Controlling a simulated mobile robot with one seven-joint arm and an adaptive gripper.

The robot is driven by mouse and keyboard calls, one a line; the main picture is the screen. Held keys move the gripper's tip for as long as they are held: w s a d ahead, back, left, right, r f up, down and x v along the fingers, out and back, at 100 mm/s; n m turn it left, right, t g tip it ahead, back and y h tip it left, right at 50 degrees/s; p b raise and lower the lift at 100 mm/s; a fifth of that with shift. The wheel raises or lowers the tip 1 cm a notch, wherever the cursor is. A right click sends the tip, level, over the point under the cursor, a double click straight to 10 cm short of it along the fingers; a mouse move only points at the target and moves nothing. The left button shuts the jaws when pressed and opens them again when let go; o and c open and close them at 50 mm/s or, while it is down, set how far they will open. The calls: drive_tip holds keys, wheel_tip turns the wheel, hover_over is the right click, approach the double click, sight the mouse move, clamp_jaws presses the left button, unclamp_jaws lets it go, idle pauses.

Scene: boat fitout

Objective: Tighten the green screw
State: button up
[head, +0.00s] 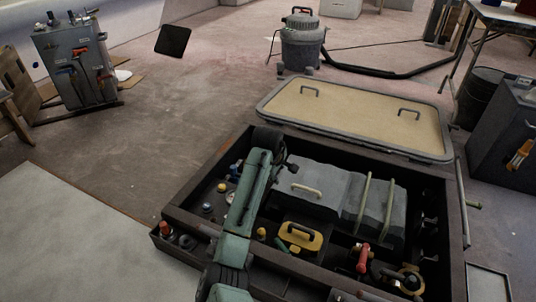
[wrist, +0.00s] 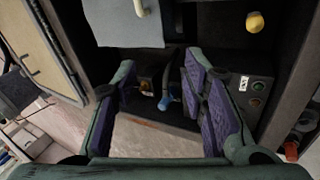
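My gripper (wrist: 160,66) is open and empty in the wrist view, with its two purple-padded fingers wide apart. A small green round piece (wrist: 258,86) sits on a dark box to the right of the right finger, apart from it; I cannot tell whether it is the green screw. An orange-red round piece (wrist: 256,103) sits below it.
A blue-handled part (wrist: 165,101) shows between my fingers. In the bay are grey covered boxes (head: 305,190), a yellow-framed piece (head: 300,237) and a red handle (head: 363,258). A tan hatch lid (head: 350,112) lies behind. Open floor (head: 130,140) is to the left.

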drive_tip(key=w+a+r+t, duration=0.2)
drive_tip(key=a+r, duration=0.1)
drive_tip(key=r, duration=0.2)
drive_tip(key=shift+r, duration=0.4)
drive_tip(key=shift+c, duration=0.4)
